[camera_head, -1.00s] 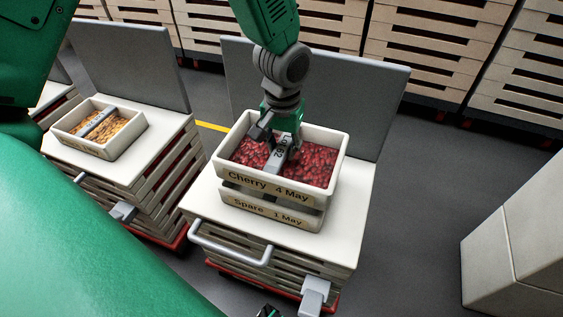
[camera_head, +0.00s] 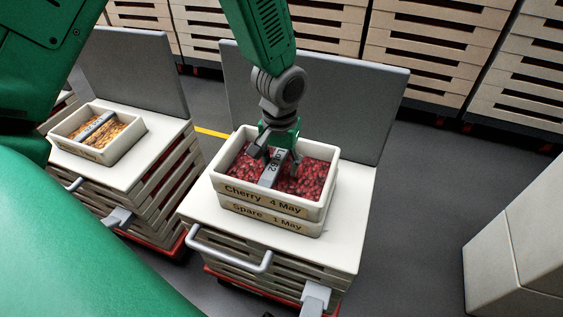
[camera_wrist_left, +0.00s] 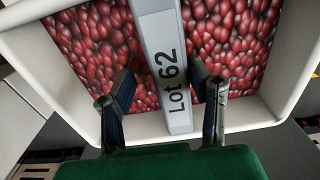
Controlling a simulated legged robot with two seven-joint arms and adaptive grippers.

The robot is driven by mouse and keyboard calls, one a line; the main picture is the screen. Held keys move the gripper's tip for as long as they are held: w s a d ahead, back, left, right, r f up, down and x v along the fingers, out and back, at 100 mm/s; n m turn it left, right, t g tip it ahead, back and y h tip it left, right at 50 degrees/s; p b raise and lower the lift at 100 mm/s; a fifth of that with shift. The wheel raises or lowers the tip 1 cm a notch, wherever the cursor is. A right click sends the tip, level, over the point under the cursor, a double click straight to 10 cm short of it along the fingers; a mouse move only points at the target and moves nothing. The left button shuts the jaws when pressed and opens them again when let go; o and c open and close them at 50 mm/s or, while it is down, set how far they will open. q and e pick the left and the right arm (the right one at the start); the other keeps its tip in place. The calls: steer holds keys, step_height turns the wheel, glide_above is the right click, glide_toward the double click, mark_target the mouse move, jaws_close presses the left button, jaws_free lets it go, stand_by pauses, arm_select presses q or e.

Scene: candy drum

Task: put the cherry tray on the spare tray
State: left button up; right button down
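The cherry tray (camera_head: 265,195) is a cream box full of red cherries, labelled "Cherry 4 May". It sits level on the spare tray (camera_head: 268,219), labelled "Spare 1 May", with their rims closely stacked and no clear gap. A grey bar marked "Lot 62" (camera_head: 272,167) spans the cherry tray; it also shows in the left wrist view (camera_wrist_left: 165,75). My left gripper (camera_head: 279,158) is over the tray with its fingers on either side of the bar. In the left wrist view its fingers (camera_wrist_left: 163,85) stand apart from the bar, open. My right gripper is not clearly in view.
The trays stand on a white-topped cart (camera_head: 340,225) with a grey back panel (camera_head: 350,100) and a front handle (camera_head: 230,258). Another cart at left holds a tray of orange-brown pieces (camera_head: 98,133). Slatted crate stacks line the back.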

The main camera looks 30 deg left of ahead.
mark_target(279, 162)
arm_select(q)
steer(key=shift+a+f, duration=0.1)
steer(key=shift+a, duration=0.25)
steer(key=shift+a+r, duration=0.1)
steer(key=shift+r, duration=0.1)
step_height(279, 162, up, 12)
steer(key=p, duration=0.4)
steer(key=shift+f, duration=0.15)
arm_select(e)
steer(key=r, duration=0.4)
steer(key=shift+a+r, duration=0.3)
arm_select(q)
steer(key=shift+d, duration=0.25)
arm_select(e)
steer(key=shift+d+f, duration=0.1)
steer(key=shift+d, duration=0.05)
steer(key=shift+s, duration=0.1)
